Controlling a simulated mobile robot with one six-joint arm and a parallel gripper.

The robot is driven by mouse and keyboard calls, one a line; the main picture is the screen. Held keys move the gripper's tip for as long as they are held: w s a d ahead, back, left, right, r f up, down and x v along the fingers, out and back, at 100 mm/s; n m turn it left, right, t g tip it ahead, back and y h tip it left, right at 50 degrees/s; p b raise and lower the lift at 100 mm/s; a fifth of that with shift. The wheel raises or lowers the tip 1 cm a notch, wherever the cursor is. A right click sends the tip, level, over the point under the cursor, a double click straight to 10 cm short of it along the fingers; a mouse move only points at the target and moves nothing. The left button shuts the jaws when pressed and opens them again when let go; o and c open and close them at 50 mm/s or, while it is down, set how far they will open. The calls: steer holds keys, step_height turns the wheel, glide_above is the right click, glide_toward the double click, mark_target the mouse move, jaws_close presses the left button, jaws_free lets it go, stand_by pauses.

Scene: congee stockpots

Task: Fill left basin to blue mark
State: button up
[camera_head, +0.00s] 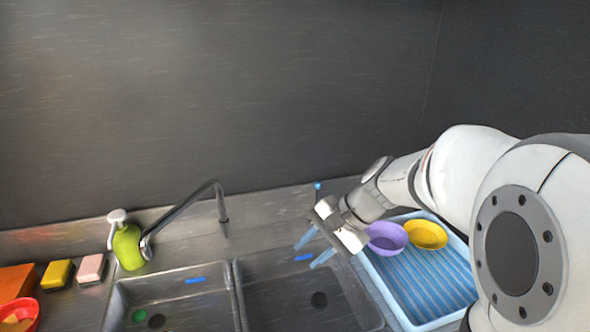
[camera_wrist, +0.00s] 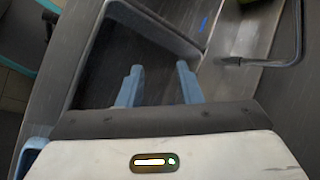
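The left basin (camera_head: 185,308) is a grey metal sink with a short blue mark (camera_head: 194,281) on its back wall. A green disc (camera_head: 139,315) and a dark round drain (camera_head: 157,321) show on its floor, and I see no water surface. The bent metal faucet (camera_head: 185,204) rises behind the basins, its spout end by the left basin's back left corner; it also shows in the wrist view (camera_wrist: 294,45). My gripper (camera_head: 313,249) is open and empty above the back right of the right basin (camera_head: 285,292). Its blue fingers (camera_wrist: 159,80) stand apart.
A small blue-topped knob (camera_head: 317,187) stands behind my gripper. A light blue tray (camera_head: 425,290) with a purple bowl (camera_head: 386,237) and a yellow bowl (camera_head: 426,234) is on the right. A green bottle (camera_head: 128,247), sponges (camera_head: 91,268) and a red bowl (camera_head: 20,314) are on the left.

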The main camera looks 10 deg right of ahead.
steer(key=w+f+m+y, duration=0.1)
steer(key=w+m+y, duration=0.25)
steer(key=w, duration=0.35)
steer(key=m+t+y+b, duration=0.1)
steer(key=m+t+y, duration=0.1)
steer(key=m+t, duration=1.1)
glide_toward(318, 188)
steer(key=w+a+m+g, duration=0.1)
steer(key=w+m+g, duration=0.1)
steer(key=w, duration=0.1)
steer(key=p+x, duration=0.2)
steer(key=x, duration=0.6)
steer(key=shift+w+d+f, duration=0.1)
steer(key=shift+d, duration=0.05)
jaws_close()
steer(key=shift+w, duration=0.1)
